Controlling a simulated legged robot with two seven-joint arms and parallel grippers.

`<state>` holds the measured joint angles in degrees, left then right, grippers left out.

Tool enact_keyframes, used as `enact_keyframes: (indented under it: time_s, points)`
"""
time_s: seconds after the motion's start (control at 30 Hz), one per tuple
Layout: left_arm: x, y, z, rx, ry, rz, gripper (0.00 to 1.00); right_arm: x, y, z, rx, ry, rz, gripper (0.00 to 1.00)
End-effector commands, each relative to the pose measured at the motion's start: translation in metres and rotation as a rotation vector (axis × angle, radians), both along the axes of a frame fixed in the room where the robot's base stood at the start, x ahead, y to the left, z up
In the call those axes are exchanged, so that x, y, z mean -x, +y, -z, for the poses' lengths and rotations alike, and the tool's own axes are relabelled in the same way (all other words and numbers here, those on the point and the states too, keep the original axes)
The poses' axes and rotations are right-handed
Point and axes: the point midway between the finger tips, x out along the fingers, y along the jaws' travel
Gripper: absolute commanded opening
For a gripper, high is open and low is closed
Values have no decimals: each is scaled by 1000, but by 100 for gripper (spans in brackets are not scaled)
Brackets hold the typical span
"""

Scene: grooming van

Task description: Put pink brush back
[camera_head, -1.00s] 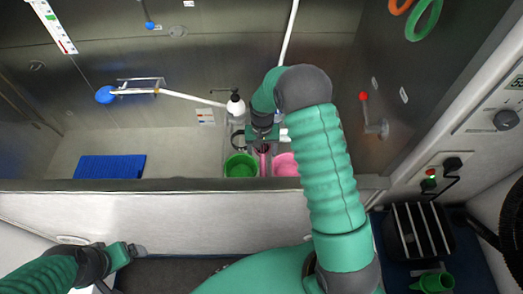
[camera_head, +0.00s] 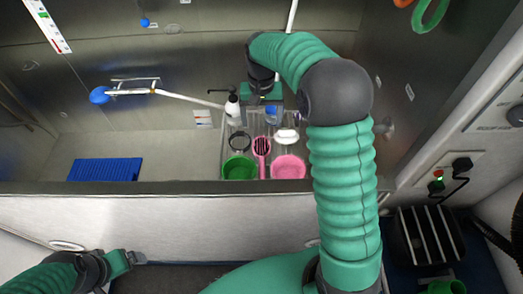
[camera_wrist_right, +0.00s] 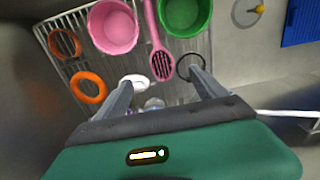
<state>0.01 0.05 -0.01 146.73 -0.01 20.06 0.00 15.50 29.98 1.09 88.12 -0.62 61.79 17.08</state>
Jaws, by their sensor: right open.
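The pink brush (camera_head: 262,148) lies on a wire rack, its slotted head toward the back and its handle between the green bowl (camera_head: 240,168) and the pink bowl (camera_head: 288,168). It also shows in the right wrist view (camera_wrist_right: 160,50), beyond the fingers and apart from them. My right gripper (camera_head: 266,112) is open and empty, above and behind the brush head; its two spread fingers show in the wrist view (camera_wrist_right: 160,82). My left gripper (camera_head: 134,257) is low at the left, away from the brush; its jaw gap is unclear.
The wire rack (camera_wrist_right: 62,22) also holds a black ring (camera_wrist_right: 188,68), two orange rings (camera_wrist_right: 88,86) and a white item (camera_wrist_right: 134,80). A pump bottle (camera_head: 232,108) stands behind the bowls. A blue mat (camera_head: 104,170) lies at the left. The tub's front wall (camera_head: 160,187) runs before everything.

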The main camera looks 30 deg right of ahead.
Motion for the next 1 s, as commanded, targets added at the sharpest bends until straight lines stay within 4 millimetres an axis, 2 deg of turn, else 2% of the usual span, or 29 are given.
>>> enact_keyframes:
  time_s: [0.4,0.57,0.8,1.0]
  points:
    - [-1,0,1,0,-2,0,90,2,0,98,0,6,1,81]
    - [-1,0,1,0,-2,0,90,2,0,114,-1,3,1,81]
    - [-1,0,-1,0,-2,0,90,2,1,156,-1,4,-1,81]
    - [-1,0,-1,0,-2,0,90,1,0,164,0,1,-1,81]
